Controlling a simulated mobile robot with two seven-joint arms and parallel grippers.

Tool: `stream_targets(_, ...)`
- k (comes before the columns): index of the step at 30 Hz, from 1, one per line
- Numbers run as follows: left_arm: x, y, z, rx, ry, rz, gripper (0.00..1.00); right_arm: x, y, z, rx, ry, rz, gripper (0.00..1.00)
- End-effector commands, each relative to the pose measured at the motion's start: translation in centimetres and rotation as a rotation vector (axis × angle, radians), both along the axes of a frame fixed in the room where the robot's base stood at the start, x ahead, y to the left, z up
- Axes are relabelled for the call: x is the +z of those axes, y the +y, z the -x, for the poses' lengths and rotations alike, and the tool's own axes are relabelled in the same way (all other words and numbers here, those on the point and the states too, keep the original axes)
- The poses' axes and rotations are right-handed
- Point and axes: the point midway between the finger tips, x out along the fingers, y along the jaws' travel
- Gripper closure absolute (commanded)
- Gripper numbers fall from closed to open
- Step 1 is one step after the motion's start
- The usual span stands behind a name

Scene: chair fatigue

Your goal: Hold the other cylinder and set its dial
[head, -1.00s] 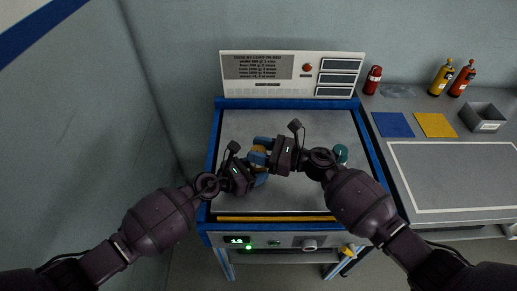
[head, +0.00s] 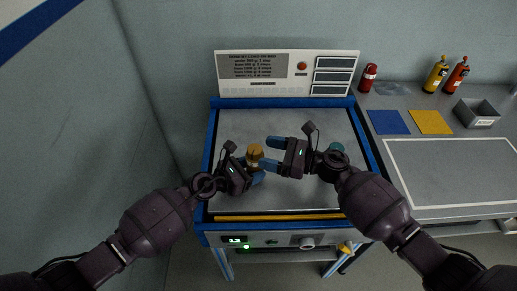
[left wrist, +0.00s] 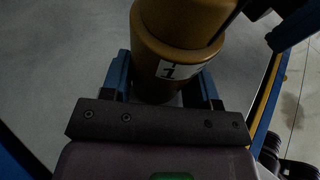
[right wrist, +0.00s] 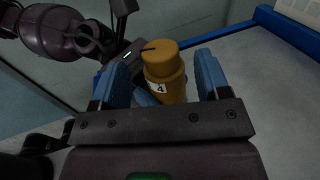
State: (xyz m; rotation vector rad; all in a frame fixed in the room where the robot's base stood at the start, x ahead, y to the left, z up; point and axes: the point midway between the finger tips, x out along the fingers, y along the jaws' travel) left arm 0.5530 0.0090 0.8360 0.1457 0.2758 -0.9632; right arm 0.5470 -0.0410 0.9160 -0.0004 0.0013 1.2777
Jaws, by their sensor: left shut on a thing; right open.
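A yellow-brown cylinder (head: 255,154) stands upright over the left-middle of the grey table plate. My left gripper (head: 254,177) is shut on its lower body. In the left wrist view the cylinder (left wrist: 178,40) sits between the blue fingers, with a white label reading 1. In the right wrist view the cylinder (right wrist: 165,75) has a cap with a dark mark line and a label that looks like 4. My right gripper (head: 270,157) is open, to the right of the cylinder and apart from it. A teal round thing (head: 337,149) is partly hidden behind my right arm.
The blue-edged test table (head: 213,140) has a sign panel (head: 255,66) with a red button at the back.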

Motion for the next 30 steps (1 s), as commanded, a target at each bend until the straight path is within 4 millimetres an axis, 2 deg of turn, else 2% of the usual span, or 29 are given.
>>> stream_targets(3, 0.0, 0.0, 0.0, 0.0, 0.0, 0.0, 0.58, 0.0, -1.6, 0.5, -0.001, 0.001, 0.001, 0.31)
stream_targets(7, 0.0, 0.0, 0.0, 0.0, 0.0, 0.0, 0.58, 0.0, -2.7, 0.8, 0.0, 0.0, 0.0, 0.31)
stream_targets(20, 0.0, 0.0, 0.0, 0.0, 0.0, 0.0, 0.58, 0.0, -3.1, 1.0, 0.0, 0.0, 0.0, 0.31)
stream_targets(21, 0.0, 0.0, 0.0, 0.0, 0.0, 0.0, 0.44, 0.0, -3.1, 1.0, 0.0, 0.0, 0.0, 0.31)
stream_targets(26, 0.0, 0.0, 0.0, 0.0, 0.0, 0.0, 0.19, 0.0, -3.1, 1.0, 0.0, 0.0, 0.0, 0.31)
stream_targets(27, 0.0, 0.0, 0.0, 0.0, 0.0, 0.0, 0.15, 0.0, -3.1, 1.0, 0.0, 0.0, 0.0, 0.31)
stream_targets(30, 0.0, 0.0, 0.0, 0.0, 0.0, 0.0, 0.15, 0.0, -3.1, 1.0, 0.0, 0.0, 0.0, 0.31)
